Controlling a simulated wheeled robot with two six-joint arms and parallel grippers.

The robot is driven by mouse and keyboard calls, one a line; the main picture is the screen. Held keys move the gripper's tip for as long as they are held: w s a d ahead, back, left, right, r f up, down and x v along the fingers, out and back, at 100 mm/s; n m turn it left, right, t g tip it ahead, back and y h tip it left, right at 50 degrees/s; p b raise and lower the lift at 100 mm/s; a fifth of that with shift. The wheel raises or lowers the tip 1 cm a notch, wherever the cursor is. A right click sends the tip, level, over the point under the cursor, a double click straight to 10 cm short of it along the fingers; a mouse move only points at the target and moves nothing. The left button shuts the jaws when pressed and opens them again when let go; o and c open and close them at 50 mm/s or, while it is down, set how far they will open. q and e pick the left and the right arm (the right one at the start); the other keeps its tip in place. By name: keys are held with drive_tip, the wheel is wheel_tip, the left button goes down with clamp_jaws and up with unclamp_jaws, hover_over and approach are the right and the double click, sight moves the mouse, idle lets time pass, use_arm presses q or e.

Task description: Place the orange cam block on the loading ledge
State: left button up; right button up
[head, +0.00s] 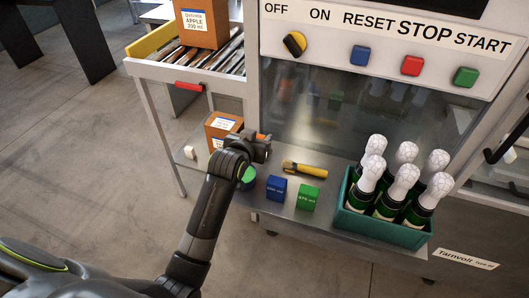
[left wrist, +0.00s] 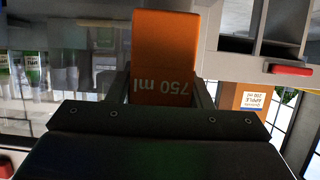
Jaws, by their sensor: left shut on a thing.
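The orange cam block (left wrist: 163,60), marked 750 ml, sits between the fingers of my left gripper (left wrist: 160,92) in the left wrist view. In the head view my left gripper (head: 262,146) is over the left part of the steel loading ledge (head: 325,188), and only a little of the orange block shows there. I cannot tell whether the block touches the ledge. A blue block (head: 276,188) and a green block (head: 308,197) stand on the ledge, in front of my gripper and to its right. My right gripper is out of view.
A yellow-handled tool (head: 304,169) lies behind the blocks. A teal crate (head: 385,226) of foil-topped bottles fills the ledge's right part. A cardboard box (head: 222,128) stands left of my gripper. The machine's clear panel (head: 350,118) rises behind the ledge.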

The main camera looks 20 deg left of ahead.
use_arm(q)
drive_tip(key=shift+f, duration=2.5)
drive_tip(key=shift+f, duration=0.1)
drive_tip(key=o, duration=1)
drive_tip(key=shift+o, duration=0.2)
drive_tip(key=shift+r, duration=0.2)
drive_tip(key=shift+s, duration=0.25)
drive_tip(key=v, duration=1.1)
drive_tip(key=shift+s+r, duration=0.15)
drive_tip(key=shift+s, duration=0.05)
